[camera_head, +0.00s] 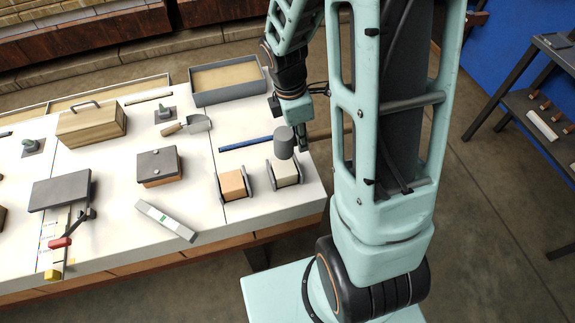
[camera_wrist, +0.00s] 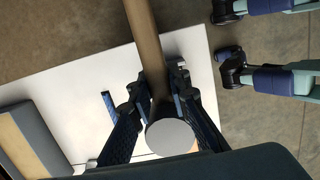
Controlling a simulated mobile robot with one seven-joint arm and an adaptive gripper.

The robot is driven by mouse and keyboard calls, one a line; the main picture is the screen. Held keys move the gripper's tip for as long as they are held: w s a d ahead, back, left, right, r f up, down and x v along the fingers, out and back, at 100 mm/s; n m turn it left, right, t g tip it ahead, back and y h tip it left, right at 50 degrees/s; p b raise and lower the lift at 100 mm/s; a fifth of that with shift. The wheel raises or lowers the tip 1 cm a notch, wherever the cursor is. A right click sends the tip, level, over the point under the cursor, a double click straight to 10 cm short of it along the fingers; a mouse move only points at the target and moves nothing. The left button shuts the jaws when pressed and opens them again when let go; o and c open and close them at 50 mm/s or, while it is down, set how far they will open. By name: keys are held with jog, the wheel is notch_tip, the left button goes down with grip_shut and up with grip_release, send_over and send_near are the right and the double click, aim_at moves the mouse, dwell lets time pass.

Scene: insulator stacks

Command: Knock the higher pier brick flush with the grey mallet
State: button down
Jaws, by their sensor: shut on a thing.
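The grey mallet's head (camera_head: 284,142) is a grey cylinder held above the right pier brick. My gripper (camera_head: 303,143) is beside it, shut on the mallet; in the wrist view the brown handle (camera_wrist: 147,45) passes between my gripper's fingers (camera_wrist: 160,92), and the round grey head face (camera_wrist: 170,138) shows below. The left pier brick (camera_head: 233,185) is orange-tan, between dark side plates. The right pier brick (camera_head: 285,174) is cream, between similar plates, partly behind the mallet head. I cannot tell for certain which brick stands higher, or whether the mallet touches the right one.
A blue bar (camera_head: 245,144) lies behind the piers. The table's right edge is close to the right pier.

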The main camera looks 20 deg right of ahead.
jog(key=shift+r+p, duration=3.4)
jog(key=shift+r, duration=0.65)
jog(key=shift+f, duration=0.1)
